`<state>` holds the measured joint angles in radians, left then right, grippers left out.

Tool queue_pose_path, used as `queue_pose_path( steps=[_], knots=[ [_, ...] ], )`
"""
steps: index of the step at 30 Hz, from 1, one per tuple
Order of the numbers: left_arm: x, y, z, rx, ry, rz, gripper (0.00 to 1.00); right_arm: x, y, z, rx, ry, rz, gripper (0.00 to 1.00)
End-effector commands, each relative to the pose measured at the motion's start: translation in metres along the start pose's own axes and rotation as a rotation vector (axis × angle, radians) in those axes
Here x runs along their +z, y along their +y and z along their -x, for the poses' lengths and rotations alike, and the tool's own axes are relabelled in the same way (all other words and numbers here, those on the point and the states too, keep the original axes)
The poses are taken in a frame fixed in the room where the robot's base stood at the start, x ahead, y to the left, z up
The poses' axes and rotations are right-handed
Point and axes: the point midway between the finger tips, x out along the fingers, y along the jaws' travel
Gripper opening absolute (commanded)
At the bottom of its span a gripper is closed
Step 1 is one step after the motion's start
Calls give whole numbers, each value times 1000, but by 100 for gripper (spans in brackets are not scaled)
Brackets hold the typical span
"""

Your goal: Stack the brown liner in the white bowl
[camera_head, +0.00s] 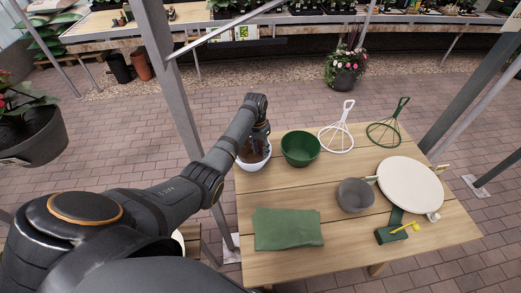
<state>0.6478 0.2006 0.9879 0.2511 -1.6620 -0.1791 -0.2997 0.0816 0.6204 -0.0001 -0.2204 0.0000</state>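The white bowl (253,165) stands at the left back edge of the wooden table, beside the green bowl. A brown patch, which looks like the brown liner (251,153), shows inside or just above its rim. My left gripper (259,138) points down over the white bowl and partly covers the liner. Its fingertips are too small and dark to show whether they are open or closed on the liner. I cannot tell how deep the liner sits in the bowl. My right gripper is not in view.
A green bowl (300,150) stands just right of the white bowl. A grey post (181,90) rises behind my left arm.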

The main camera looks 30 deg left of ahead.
Motion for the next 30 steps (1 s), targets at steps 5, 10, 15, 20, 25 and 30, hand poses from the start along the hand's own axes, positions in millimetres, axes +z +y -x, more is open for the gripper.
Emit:
queue_pose_path(
  steps=[5, 10, 15, 20, 25, 30],
  knots=[
    [0, 0, 0, 0, 1, 0, 32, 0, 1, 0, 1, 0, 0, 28],
    [-1, 0, 11, -1, 4, 0, 32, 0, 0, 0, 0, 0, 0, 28],
    [-2, -1, 46, -1, 6, -1, 32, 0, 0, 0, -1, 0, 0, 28],
    [-1, -1, 81, -1, 4, 0, 32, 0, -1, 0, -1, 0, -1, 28],
    [-1, -1, 108, 0, 2, 0, 32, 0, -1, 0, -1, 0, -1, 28],
    [0, -1, 119, 1, 1, 0, 32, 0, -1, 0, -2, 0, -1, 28]
  ],
)
